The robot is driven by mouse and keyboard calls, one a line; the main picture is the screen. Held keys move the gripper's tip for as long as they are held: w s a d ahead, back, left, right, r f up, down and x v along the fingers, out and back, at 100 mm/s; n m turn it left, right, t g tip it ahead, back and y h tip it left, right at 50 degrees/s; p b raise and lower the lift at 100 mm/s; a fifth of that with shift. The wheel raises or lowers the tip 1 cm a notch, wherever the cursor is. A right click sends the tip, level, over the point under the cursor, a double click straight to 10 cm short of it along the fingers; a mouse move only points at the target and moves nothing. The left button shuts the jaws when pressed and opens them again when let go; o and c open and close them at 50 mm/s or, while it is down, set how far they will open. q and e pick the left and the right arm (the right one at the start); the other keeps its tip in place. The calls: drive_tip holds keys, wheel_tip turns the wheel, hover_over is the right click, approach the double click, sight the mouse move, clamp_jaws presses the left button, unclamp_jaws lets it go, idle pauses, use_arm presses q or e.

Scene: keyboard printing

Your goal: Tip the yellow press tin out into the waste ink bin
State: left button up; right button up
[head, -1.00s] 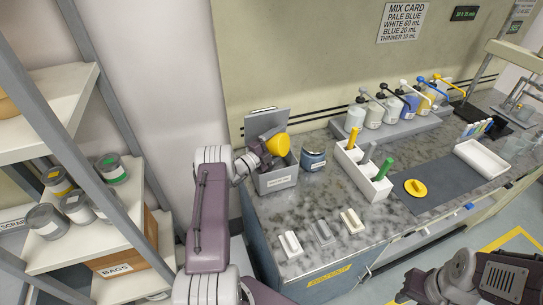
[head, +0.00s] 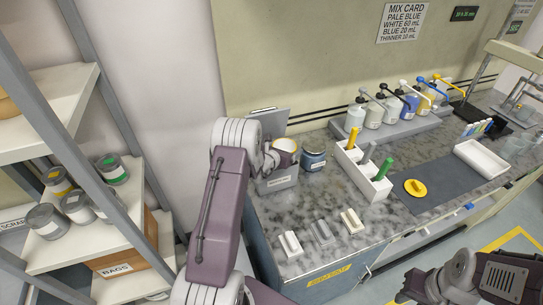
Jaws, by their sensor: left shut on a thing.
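My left gripper (head: 274,155) is shut on the yellow press tin (head: 286,145), partly hidden by my own wrist. The tin is held over the grey waste ink bin (head: 279,180) at the counter's back left. Its pale opening faces up and a yellow edge shows. The bin's lid stands open behind, and the arm covers much of the bin. My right gripper (head: 405,290) is at the lower right, away from the counter; its fingers are not clear.
A blue-labelled jar (head: 314,158) stands right beside the bin. A white rack (head: 362,172) holds yellow, grey and green handled tools. A yellow lid (head: 415,187) lies on the dark mat (head: 433,185). Several pump bottles (head: 373,115) line the back. Small blocks (head: 321,231) lie in front.

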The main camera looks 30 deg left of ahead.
use_arm(q)
drive_tip(key=shift+r+p, duration=0.4)
drive_tip(key=shift+r, duration=0.7)
